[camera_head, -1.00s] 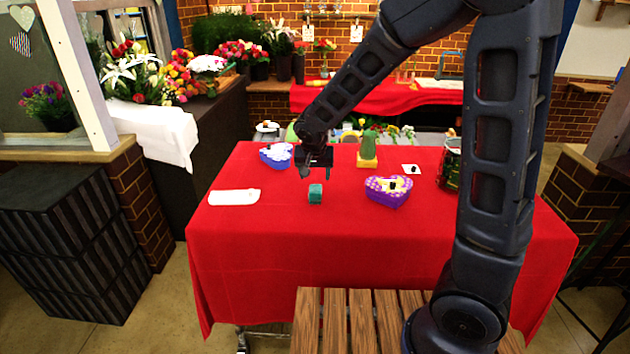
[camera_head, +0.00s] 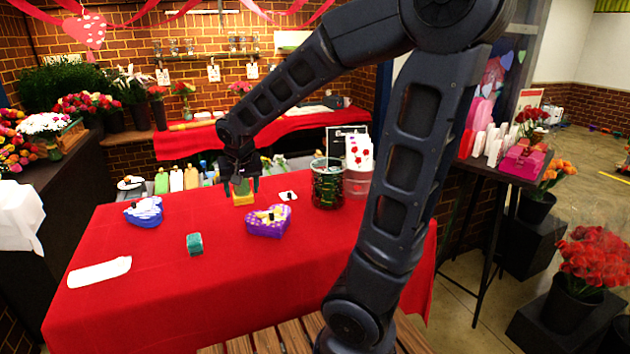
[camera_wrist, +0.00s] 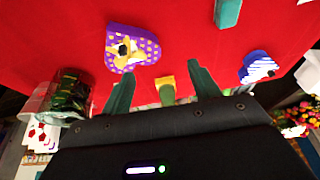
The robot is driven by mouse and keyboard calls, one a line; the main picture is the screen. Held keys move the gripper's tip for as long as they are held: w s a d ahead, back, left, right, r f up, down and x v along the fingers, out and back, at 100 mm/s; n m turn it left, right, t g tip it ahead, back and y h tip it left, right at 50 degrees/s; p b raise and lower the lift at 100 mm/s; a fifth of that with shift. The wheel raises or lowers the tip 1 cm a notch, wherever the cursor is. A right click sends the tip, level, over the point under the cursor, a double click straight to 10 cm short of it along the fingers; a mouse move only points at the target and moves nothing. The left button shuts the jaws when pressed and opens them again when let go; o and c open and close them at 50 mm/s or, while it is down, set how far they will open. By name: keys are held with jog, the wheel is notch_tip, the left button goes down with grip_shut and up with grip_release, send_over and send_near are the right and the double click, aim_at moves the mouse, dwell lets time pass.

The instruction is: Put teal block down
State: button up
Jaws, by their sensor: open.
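The teal block (camera_head: 194,243) sits on the red-covered table (camera_head: 150,310), left of the purple heart box. It also shows at the top of the wrist view (camera_wrist: 227,13). My gripper (camera_head: 241,186) is away from the block, farther back and to its right. It is open around or just above a green thing with a yellow base (camera_head: 243,199). In the wrist view, the yellow base (camera_wrist: 166,82) shows between my spread fingers (camera_wrist: 161,70). I cannot tell if the fingers touch the green part.
A purple heart box (camera_head: 268,222) stands right of the yellow base, and a blue heart box (camera_head: 144,212) at the left. A dark green container (camera_head: 327,184) stands back right. The table's front middle is clear.

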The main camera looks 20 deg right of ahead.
jog(key=s+d+r, duration=0.3)
jog(key=s+d, duration=0.5)
jog(key=s+d+r, duration=0.3)
jog(key=s+d, duration=0.5)
jog(key=shift+r+t, duration=0.25)
jog(key=shift+t, duration=0.05)
jog(key=shift+d, duration=0.1)
dwell(0.4)
